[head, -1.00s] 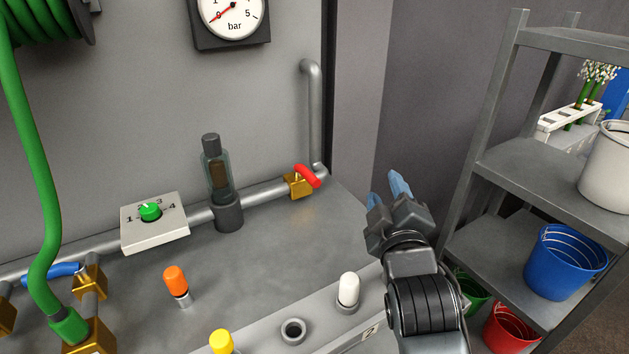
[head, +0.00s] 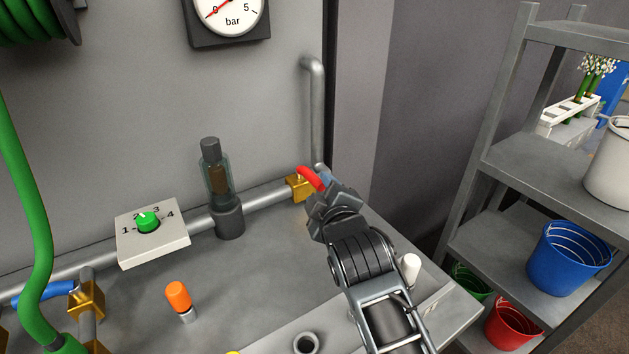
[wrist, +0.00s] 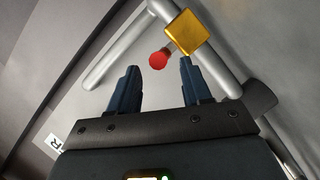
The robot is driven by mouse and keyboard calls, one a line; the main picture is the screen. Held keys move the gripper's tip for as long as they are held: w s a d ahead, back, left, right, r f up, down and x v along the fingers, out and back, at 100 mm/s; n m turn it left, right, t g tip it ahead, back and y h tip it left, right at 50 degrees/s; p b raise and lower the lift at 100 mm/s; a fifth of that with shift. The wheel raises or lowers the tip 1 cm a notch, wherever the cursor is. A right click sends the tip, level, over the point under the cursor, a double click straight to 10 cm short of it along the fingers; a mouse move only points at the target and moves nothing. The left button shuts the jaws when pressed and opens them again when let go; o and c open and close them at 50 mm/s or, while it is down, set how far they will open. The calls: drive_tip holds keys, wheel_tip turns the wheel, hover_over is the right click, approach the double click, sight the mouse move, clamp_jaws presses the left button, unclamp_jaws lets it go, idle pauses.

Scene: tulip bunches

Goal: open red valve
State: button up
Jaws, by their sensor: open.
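The red valve is a red handle (head: 311,178) on a brass body (head: 298,188) set in the grey pipe along the back of the bench. The handle lies across the line of the pipe. In the wrist view the red handle (wrist: 159,59) points toward me from the brass body (wrist: 185,32). My gripper (wrist: 157,80) is open, and the handle's end is ahead of the gap between the blue fingertips, nearer the right finger. In the head view my gripper (head: 330,185) is just right of the handle and hides part of the fingers. I cannot tell whether they touch.
A glass filter (head: 218,180) and a dial box (head: 152,232) stand left of the valve. A vertical pipe (head: 317,110) rises behind it. Orange (head: 179,297) and white (head: 410,268) knobs stand in front. A gauge (head: 228,14) hangs above. A shelf (head: 530,165) with buckets is right.

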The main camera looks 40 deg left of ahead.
sight(319, 188)
drive_tip(key=shift+x, duration=2.45)
drive_tip(key=shift+w, duration=0.1)
drive_tip(key=shift+c, duration=0.3)
clamp_jaws()
